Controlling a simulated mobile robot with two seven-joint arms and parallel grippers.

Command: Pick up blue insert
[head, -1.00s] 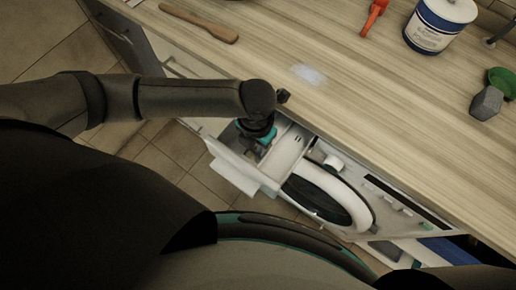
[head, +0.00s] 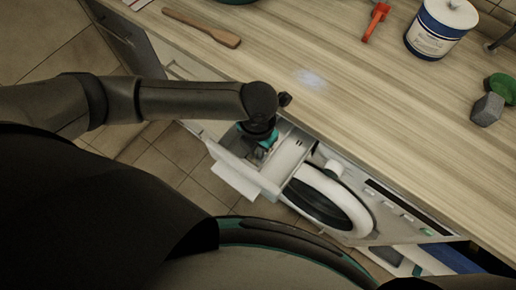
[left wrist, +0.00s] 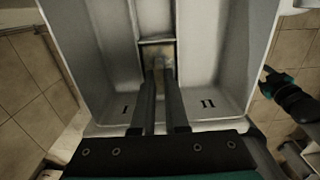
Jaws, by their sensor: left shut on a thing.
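A white detergent drawer (head: 269,186) is pulled out of the washing machine below the worktop. My left gripper (head: 262,150) reaches down into it. In the left wrist view the drawer (left wrist: 100,60) has light grey walls and several compartments. The two long dark fingers of my left gripper (left wrist: 162,70) point into the narrow middle compartment, close together. They are shut on a small piece at their tips, the insert (left wrist: 157,49). It looks grey-tan in the dim light; no blue shows, and most of it is hidden. My right gripper (left wrist: 272,78) seems to show small at the right edge.
The washing machine's round door (head: 325,200) lies just right of the drawer. The wooden worktop (head: 330,95) above carries a wooden spatula (head: 203,27), a red tool (head: 375,22), a white-and-blue tub (head: 438,28) and a grey block (head: 487,109). Tiled floor is free at left.

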